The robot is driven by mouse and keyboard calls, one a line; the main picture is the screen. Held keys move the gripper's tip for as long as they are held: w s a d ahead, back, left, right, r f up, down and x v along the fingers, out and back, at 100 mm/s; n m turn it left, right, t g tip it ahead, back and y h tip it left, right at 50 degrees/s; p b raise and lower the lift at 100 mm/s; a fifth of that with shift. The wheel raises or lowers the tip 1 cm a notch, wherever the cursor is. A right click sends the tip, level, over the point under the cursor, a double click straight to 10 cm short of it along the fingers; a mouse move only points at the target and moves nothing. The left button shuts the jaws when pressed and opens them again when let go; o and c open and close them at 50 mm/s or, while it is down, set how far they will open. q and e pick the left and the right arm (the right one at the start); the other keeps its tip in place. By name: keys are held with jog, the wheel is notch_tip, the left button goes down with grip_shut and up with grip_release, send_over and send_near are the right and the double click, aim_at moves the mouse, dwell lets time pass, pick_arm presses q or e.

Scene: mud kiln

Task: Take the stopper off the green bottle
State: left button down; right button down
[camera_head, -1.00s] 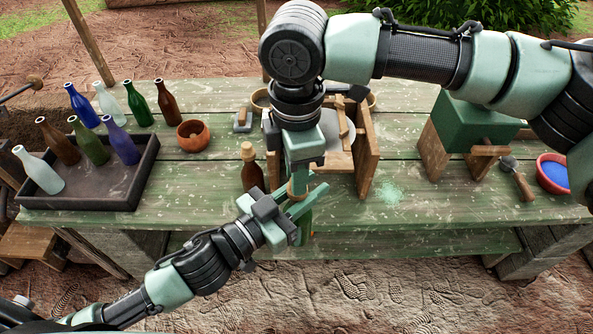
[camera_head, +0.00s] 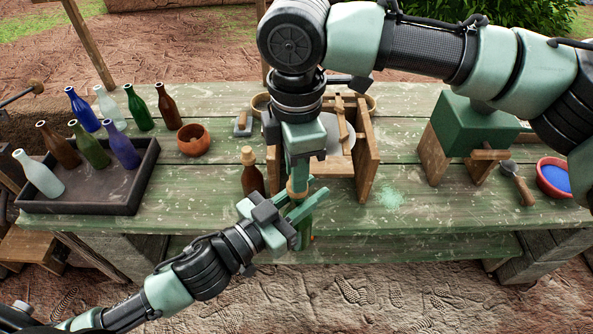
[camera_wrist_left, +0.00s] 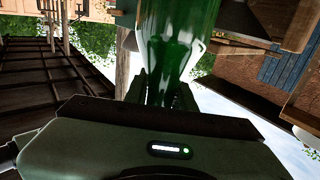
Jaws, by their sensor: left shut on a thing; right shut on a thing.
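The green bottle (camera_head: 306,228) is upright in front of the table's near edge, mostly hidden behind my left gripper in the head view. It fills the upper middle of the left wrist view (camera_wrist_left: 175,45). My left gripper (camera_head: 303,206) is shut around its body. My right gripper (camera_head: 298,180) points down from above and is shut on the tan stopper (camera_head: 297,191), just over the bottle. The fingers hide the bottle's mouth, so I cannot tell whether the stopper is still seated in it.
A brown bottle (camera_head: 252,180) with a tan stopper stands close behind my grippers. A dark tray (camera_head: 128,195) with several bottles is at the left. A wooden box (camera_head: 367,165) stands behind, a green block on wooden supports (camera_head: 470,135) at the right.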

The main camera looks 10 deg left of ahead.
jog(key=shift+r, duration=0.2)
jog(key=shift+r, duration=1.9)
pick_arm(q)
jog(key=shift+r, duration=0.15)
pick_arm(e)
jog(key=shift+r, duration=0.1)
